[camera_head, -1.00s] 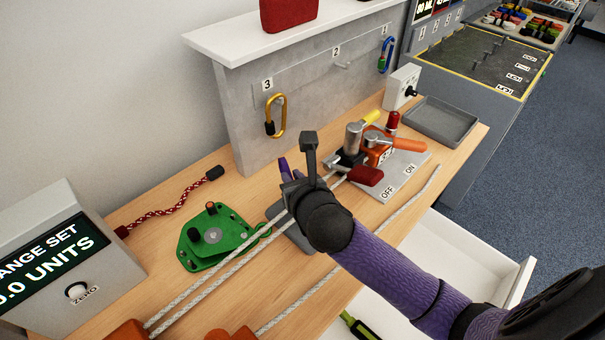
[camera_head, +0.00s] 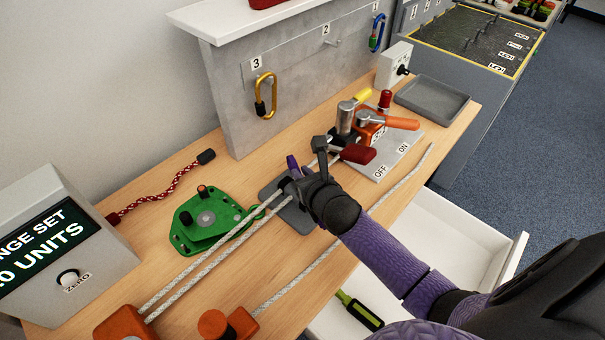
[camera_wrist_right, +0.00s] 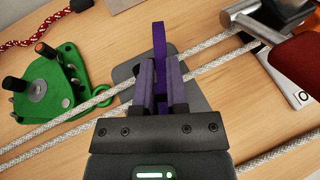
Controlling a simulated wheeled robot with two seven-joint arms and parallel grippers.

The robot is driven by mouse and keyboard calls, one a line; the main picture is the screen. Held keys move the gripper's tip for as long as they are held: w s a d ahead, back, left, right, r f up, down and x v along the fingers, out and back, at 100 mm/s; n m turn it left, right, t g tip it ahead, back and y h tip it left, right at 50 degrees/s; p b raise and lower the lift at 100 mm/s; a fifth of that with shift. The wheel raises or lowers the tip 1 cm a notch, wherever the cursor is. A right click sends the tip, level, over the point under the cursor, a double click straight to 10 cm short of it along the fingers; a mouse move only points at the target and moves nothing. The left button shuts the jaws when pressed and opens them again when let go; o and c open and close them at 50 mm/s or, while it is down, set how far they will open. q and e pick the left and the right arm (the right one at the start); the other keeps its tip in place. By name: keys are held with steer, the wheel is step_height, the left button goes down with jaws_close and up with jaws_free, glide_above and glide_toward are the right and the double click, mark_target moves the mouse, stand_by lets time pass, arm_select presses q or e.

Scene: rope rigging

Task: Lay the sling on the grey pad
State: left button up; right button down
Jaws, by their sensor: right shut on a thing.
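The sling is a purple strap (camera_head: 292,163) that stands up from the jaws of my right gripper (camera_head: 289,183). In the right wrist view the sling (camera_wrist_right: 159,48) sits between the two fingers of the gripper (camera_wrist_right: 160,82), which is shut on it. The grey pad (camera_head: 300,221) lies on the wooden bench, and the gripper is over it, partly hiding it. The pad (camera_wrist_right: 196,97) also shows behind the fingers in the right wrist view. I cannot tell whether the sling touches the pad. My left gripper is not in view.
Two grey ropes (camera_head: 198,272) run across the pad to the lever clamp (camera_head: 365,130). A green pulley plate (camera_head: 208,220) is left of the pad. Another rope (camera_head: 310,265) lies nearer the front edge. An open white drawer (camera_head: 450,235) stands beyond that edge.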

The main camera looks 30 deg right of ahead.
steer(key=c, duration=0.7)
jaws_free()
steer(key=shift+o, duration=0.2)
steer(key=shift+s+r, duration=0.2)
steer(key=p+v, duration=0.3)
steer(key=v, duration=0.8)
steer(key=shift+p, duration=0.3)
steer(key=shift+s, duration=0.25)
